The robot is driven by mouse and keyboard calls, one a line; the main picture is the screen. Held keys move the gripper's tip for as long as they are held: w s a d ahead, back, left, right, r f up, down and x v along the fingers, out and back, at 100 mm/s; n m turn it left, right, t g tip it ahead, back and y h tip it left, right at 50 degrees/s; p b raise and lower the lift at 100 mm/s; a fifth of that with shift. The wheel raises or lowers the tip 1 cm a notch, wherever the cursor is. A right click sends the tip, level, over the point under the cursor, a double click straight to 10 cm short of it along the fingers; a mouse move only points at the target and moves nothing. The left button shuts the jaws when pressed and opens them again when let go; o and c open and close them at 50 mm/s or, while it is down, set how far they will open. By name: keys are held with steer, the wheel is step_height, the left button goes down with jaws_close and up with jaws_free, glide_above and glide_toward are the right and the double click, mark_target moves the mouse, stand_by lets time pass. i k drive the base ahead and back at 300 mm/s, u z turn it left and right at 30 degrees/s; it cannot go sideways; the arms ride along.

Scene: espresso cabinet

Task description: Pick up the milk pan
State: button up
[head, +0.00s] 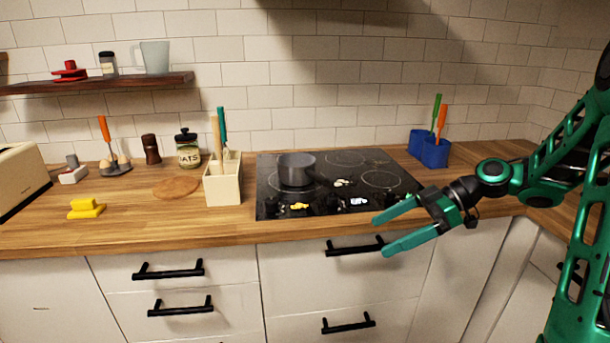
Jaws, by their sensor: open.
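A small dark grey pan (297,171) stands upright on the back left part of the black cooktop (268,203); it is the only pan I see. Its handle is hard to make out against the dark glass. My gripper (378,236) is open and empty, in front of the counter's front edge, to the right of the pan and nearer to me. Its two green fingers point left, well apart from the pan.
A cream utensil box (223,185) stands just left of the cooktop. A blue utensil holder (435,153) is at the back right. A round wooden board (176,187), a jar (188,150) and a yellow object (86,209) are farther left. The front counter strip is clear.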

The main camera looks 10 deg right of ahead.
mark_target(295, 169)
steer(key=i, duration=1.35)
steer(key=u, duration=0.05)
